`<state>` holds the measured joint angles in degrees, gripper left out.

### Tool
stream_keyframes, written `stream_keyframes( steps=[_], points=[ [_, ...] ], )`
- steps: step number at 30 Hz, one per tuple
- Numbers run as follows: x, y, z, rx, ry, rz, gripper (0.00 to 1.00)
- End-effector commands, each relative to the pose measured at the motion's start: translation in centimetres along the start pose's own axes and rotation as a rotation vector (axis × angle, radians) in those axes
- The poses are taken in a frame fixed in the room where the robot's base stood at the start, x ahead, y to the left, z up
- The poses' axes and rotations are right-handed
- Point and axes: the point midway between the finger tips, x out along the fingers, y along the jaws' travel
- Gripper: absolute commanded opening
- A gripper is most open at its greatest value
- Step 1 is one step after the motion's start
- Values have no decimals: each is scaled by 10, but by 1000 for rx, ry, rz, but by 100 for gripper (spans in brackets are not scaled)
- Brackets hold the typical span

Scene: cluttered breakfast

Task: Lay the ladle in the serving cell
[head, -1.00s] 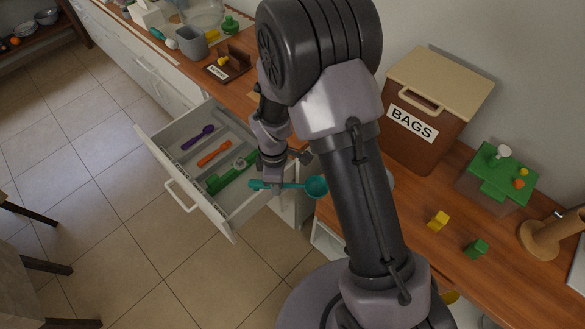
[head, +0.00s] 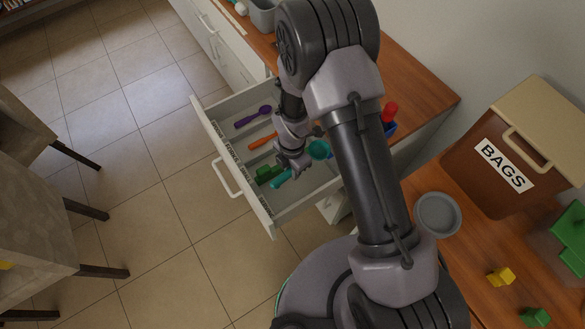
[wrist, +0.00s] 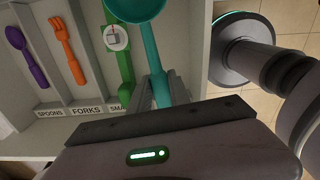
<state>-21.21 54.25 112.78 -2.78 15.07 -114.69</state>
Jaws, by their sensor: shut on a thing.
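The teal ladle (head: 318,149) is held across its handle by my gripper (head: 291,166). In the wrist view the ladle (wrist: 153,55) has its bowl at the top edge, and my gripper (wrist: 166,92) is shut on the handle. The ladle is over the widest, right-hand cell (wrist: 186,35) of the open drawer (head: 245,205), next to the green utensil. Its label is hidden behind my gripper, so I cannot read whether it is the serving cell. I cannot tell how high the ladle is above the cell floor.
Other cells hold a purple spoon (wrist: 26,55), an orange fork (wrist: 67,50) and a green utensil with a round white face (wrist: 116,38). Labels read SPOONS, FORKS and a partly hidden SMA. A brown BAGS box (head: 510,155) and a grey bowl (head: 438,214) stand on the counter.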

Motion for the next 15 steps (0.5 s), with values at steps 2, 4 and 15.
stream_keyframes(
  steps=[2,4,15],
  points=[
    [0,0,0,0,0,0,0],
    [0,0,0,1,0,0,0],
    [16,0,-2,1,-1,0,0]
  ],
)
